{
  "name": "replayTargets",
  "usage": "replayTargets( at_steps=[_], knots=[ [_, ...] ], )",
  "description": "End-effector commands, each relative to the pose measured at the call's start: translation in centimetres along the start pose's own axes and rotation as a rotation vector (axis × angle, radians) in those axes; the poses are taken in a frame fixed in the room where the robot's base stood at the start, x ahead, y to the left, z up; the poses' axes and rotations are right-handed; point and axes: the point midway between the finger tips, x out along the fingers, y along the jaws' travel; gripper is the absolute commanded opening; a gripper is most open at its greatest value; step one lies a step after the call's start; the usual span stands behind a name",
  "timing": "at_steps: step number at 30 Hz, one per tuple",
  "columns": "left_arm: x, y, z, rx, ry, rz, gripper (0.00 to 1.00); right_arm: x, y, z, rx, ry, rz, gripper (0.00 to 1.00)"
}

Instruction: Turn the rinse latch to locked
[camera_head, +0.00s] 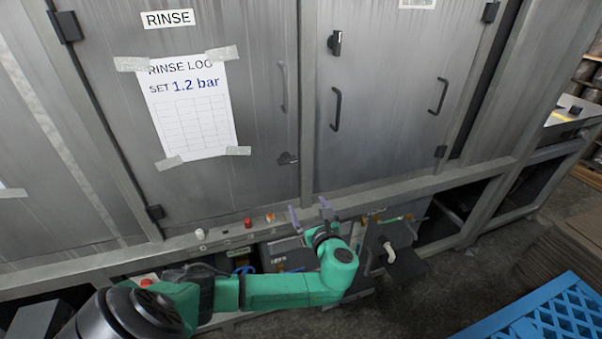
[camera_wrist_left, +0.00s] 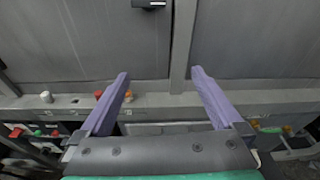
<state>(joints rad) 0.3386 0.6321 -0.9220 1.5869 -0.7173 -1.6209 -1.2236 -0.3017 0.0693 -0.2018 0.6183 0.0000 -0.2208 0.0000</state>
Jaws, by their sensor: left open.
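The rinse door (camera_head: 120,100) carries a RINSE label (camera_head: 168,18). A small dark latch (camera_head: 287,158) sits at its lower right edge, beside the door post, and its lever looks roughly horizontal. The latch also shows at the top of the left wrist view (camera_wrist_left: 150,4), partly cut off by the frame. My left gripper (camera_head: 310,204) is open and empty, below and slightly right of the latch and apart from it. Its two purple fingers (camera_wrist_left: 160,73) point toward the cabinet front. My right gripper is not in view.
The neighbouring door has a similar latch (camera_head: 335,42), turned upright, and dark bar handles (camera_head: 336,108). A ledge with a red button (camera_head: 248,222) and a white knob (camera_head: 200,233) runs below the doors. A blue crate (camera_head: 560,315) stands at lower right.

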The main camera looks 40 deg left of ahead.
Motion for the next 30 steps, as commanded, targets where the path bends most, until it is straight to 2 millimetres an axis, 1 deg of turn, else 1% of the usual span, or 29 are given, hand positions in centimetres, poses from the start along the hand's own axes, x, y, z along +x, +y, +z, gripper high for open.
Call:
replayTargets(
  at_steps=[1,2,3,5,8,11,18,21,25,30],
  knots=[
    [-1.1,-0.1,2.6,0.044,-0.088,0.001,1.0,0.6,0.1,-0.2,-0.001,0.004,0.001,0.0],
    [-1.7,0.0,3.8,0.065,-0.125,0.008,1.0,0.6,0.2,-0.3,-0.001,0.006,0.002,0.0],
    [-2.2,0.2,4.9,0.086,-0.159,0.017,1.0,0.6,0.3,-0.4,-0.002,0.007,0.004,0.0],
    [-2.3,0.3,5.7,0.099,-0.18,0.025,1.0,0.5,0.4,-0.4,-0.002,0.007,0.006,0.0],
    [-0.9,0.4,6.2,0.104,-0.182,0.029,1.0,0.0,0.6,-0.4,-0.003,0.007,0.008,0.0],
    [1.5,0.4,6.7,0.103,-0.181,0.03,1.0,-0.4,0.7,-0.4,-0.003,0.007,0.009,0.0],
    [7.9,0.5,7.6,0.101,-0.176,0.03,1.0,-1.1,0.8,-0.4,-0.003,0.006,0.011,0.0],
    [9.9,0.6,7.8,0.1,-0.175,0.028,1.0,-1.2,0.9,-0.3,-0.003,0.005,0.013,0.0],
    [11.4,0.6,8.0,0.098,-0.172,0.027,1.0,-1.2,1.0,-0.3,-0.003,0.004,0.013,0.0],
    [11.7,0.6,8.0,0.098,-0.171,0.026,1.0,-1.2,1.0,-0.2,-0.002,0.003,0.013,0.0]
  ],
)
